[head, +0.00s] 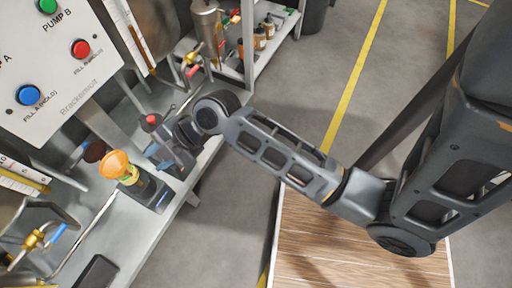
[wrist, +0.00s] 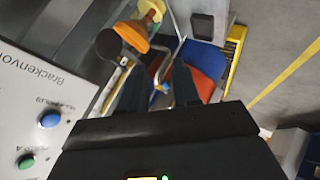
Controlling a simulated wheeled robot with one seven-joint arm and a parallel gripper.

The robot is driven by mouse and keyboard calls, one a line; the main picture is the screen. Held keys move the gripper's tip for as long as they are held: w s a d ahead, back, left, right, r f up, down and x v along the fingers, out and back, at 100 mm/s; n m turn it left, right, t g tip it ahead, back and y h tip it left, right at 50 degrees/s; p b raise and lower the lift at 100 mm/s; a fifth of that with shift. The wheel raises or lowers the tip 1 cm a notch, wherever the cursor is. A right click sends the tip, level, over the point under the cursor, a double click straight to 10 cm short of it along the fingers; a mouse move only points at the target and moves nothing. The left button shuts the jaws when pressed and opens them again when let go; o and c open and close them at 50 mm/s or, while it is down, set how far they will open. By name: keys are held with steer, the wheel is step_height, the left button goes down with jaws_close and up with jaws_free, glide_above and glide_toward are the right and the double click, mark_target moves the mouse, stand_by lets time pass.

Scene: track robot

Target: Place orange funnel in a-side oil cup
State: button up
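The funnel also shows at the top in the wrist view (wrist: 133,36), beyond my fingertips. My gripper (head: 166,154) is just right of the funnel, apart from it. In the wrist view its two dark fingers (wrist: 158,82) are spread with nothing clearly held between them.
A white control panel (head: 55,70) with coloured buttons stands at the upper left. Brass valves (head: 35,240) and a metal shelf (head: 95,240) are close by. Small bottles (head: 260,38) stand farther back.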

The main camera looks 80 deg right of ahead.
steer(key=s+a+r+m+t+h, duration=0.15)
steer(key=s+m, duration=0.25)
steer(key=s, duration=0.4)
steer(key=s+a+m+t+h, duration=0.1)
steer(key=s+m+h, duration=0.1)
steer(key=s+m, duration=0.4)
steer(key=s+r+m+t, duration=0.3)
steer(key=s+r+m, duration=0.1)
steer(key=s+r, duration=0.8)
steer(key=shift+s+r, duration=0.3)
steer(key=shift+r, duration=0.6)
